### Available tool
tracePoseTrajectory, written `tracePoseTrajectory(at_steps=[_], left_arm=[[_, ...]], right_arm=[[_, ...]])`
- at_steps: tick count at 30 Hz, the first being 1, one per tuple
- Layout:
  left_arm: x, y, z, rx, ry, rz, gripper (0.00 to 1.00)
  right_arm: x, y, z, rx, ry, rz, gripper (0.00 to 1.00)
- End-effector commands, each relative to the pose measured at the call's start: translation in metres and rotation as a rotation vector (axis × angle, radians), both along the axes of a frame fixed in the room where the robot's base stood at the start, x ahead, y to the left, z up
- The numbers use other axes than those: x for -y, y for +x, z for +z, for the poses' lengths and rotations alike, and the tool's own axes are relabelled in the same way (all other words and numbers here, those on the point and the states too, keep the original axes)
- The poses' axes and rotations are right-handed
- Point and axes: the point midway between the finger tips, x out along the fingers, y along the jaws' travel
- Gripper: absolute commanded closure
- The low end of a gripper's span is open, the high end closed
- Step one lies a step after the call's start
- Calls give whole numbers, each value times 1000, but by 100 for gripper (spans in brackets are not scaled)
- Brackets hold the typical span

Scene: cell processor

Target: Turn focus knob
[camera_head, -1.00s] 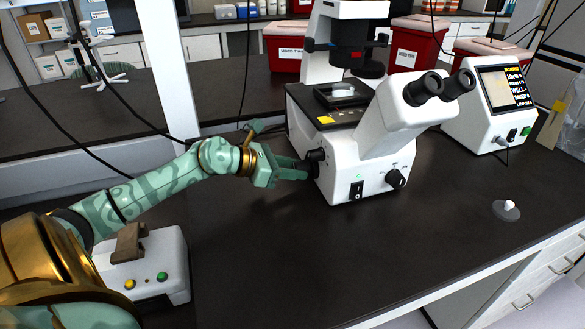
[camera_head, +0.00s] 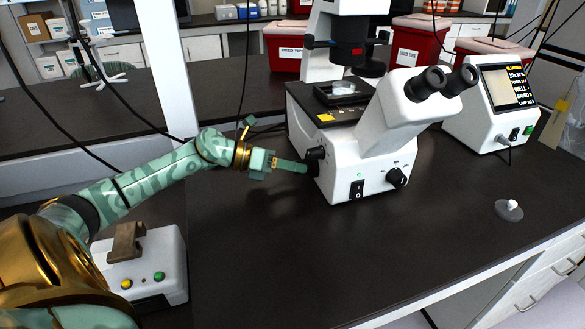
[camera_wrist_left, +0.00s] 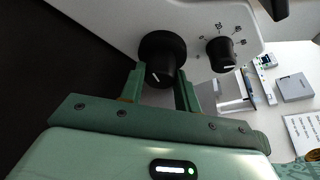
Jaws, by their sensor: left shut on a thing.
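The white microscope (camera_head: 345,165) stands on the dark bench in the head view. Its black focus knob (camera_head: 315,159) sticks out of its left side. My left gripper (camera_head: 303,168) reaches it from the left, fingers pointing right. In the left wrist view the knob (camera_wrist_left: 160,50) is a large black cylinder with a white mark on its face. My left gripper (camera_wrist_left: 159,82) has one green finger on each side of it, shut on the knob. The fingertips are partly hidden behind the knob's edge. My right gripper is not in view.
A smaller black dial (camera_wrist_left: 226,53) with printed marks sits right of the knob in the wrist view. A white box with yellow and green buttons (camera_head: 165,245) lies under my left arm. A screen unit (camera_head: 487,120) stands right. The bench front is mostly clear.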

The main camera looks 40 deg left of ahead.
Motion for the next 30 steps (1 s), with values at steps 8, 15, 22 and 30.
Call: tracePoseTrajectory(at_steps=[8,15,22,30], left_arm=[[-2,2,-1,-113,-195,3,91],[-2,2,-1,-182,-312,2,91],[-3,2,-1,-215,-368,3,91],[-3,2,-1,-224,-384,3,91]], right_arm=[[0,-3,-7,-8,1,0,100],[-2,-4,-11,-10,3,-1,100],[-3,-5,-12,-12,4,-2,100],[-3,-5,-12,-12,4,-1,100]])
